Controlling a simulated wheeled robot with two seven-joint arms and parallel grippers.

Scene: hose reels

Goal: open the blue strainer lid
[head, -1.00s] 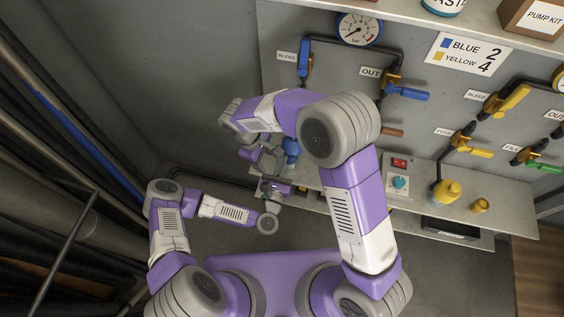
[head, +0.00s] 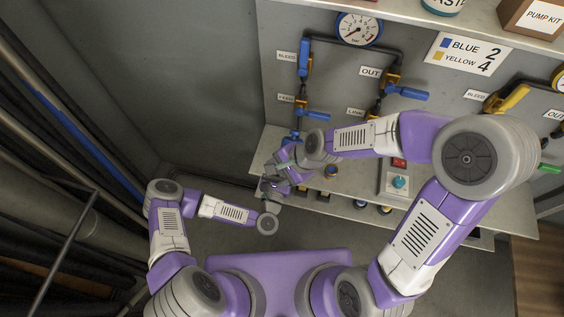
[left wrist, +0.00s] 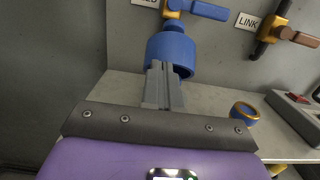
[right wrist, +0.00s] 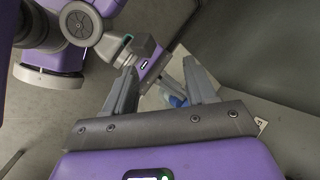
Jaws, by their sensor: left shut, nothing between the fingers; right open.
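The blue strainer lid (left wrist: 170,52) is a blue round cup under a valve in the left wrist view. In the head view only a bit of blue (head: 291,138) shows there, mostly hidden by my right wrist. My left gripper (left wrist: 163,75) is shut and empty, its fingertips pointing up in front of the lid; contact cannot be told. In the head view it (head: 272,186) is low at the shelf's left front. My right gripper (right wrist: 162,75) is open, close to the left gripper. A small blue part (right wrist: 177,100) shows between its fingers.
A grey shelf (head: 350,190) runs under the panel. A blue ring with a gold rim (left wrist: 246,112) sits on it, right of the lid. Blue-handled valves (head: 304,58) and a gauge (head: 360,29) are above. A switch box (head: 398,180) stands to the right.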

